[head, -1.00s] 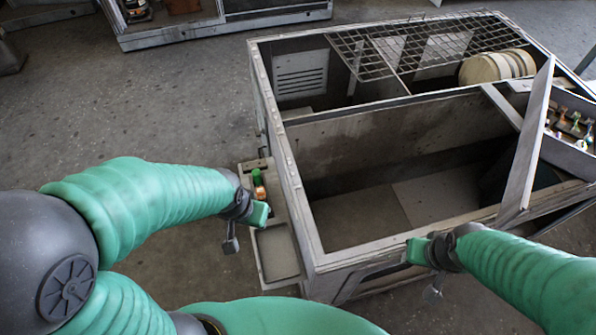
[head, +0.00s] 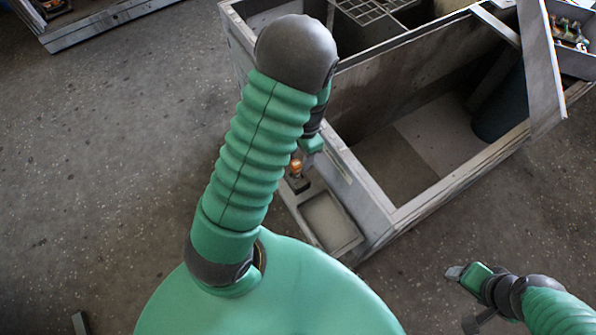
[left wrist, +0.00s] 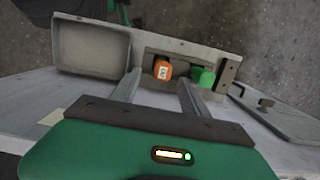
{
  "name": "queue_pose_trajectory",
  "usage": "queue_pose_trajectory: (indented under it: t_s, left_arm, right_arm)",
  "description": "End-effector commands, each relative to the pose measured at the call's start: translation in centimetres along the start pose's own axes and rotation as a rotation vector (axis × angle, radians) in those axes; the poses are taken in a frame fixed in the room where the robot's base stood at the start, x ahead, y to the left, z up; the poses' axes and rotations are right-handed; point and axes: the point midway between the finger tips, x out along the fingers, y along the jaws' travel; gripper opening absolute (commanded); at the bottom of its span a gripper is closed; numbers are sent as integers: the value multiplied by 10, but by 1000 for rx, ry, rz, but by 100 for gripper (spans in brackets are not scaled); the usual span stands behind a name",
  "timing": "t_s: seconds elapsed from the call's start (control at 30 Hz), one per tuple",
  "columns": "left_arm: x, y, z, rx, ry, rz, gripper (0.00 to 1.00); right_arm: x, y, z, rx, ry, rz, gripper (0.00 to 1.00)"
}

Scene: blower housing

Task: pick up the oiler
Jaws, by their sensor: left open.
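Two small items stand in a narrow holder on the housing's side shelf: an orange one with a white label (left wrist: 162,70) and a green one (left wrist: 203,77). I cannot tell for sure which is the oiler. The orange one also shows in the head view (head: 296,167); the green one is not clear there. My left gripper (left wrist: 159,80) is open, its fingers pointing at the shelf, with the orange item showing between the fingertips and the green one outside them. In the head view my left gripper (head: 312,145) is mostly behind my arm. My right gripper (head: 460,272) is over the floor at lower right.
A shallow grey tray (left wrist: 93,47) adjoins the holder; it also shows in the head view (head: 355,240). The large open metal housing (head: 400,212) stands behind, with a slanted metal strip (head: 541,75) at its right.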

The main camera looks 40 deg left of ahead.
Motion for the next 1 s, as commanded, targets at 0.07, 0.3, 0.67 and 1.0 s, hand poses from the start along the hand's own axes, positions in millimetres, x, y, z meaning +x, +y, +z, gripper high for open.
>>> queue_pose_trajectory:
  t_s: [0.07, 0.3, 0.67, 1.0]
  left_arm:
    - [10, -2, 1, -2, 1, 3, 53]
    - [51, -2, 1, -3, 1, 6, 53]
    - [55, 0, 0, -2, 3, 2, 41]
    - [55, -1, 0, -2, 3, 3, 0]
  right_arm:
    - [2, 0, 0, 0, 0, 0, 66]
    - [8, 0, 2, 0, 0, 0, 66]
    - [8, 0, 2, 0, 0, 0, 66]
    - [8, 0, 2, 0, 0, 0, 66]
